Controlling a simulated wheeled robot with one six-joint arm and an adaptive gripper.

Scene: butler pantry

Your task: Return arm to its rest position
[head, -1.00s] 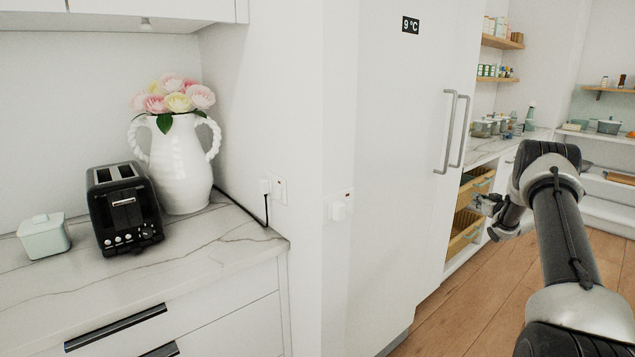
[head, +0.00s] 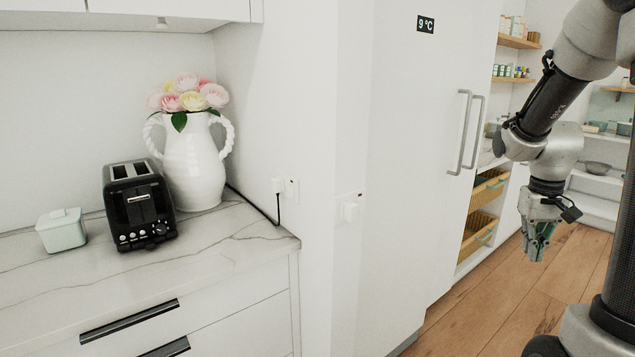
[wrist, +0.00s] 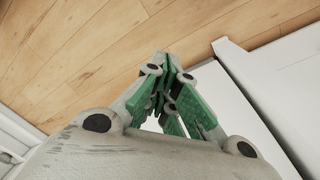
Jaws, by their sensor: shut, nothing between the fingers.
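My gripper (head: 535,252) hangs from my arm on the right side of the head view, pointing down in front of the pantry shelves. It is shut and empty. My arm comes in from the top right corner, bends at the elbow and runs down to the wrist. In the wrist view my gripper (wrist: 168,75) shows its green-padded fingers together, with wooden floor beyond them.
A white fridge (head: 405,170) with two handles stands left of my gripper. Wicker drawers (head: 478,230) sit behind it. A toaster (head: 138,205), a flower vase (head: 193,165) and a lidded box (head: 62,232) stand on the left counter. The wooden floor (head: 500,305) below is clear.

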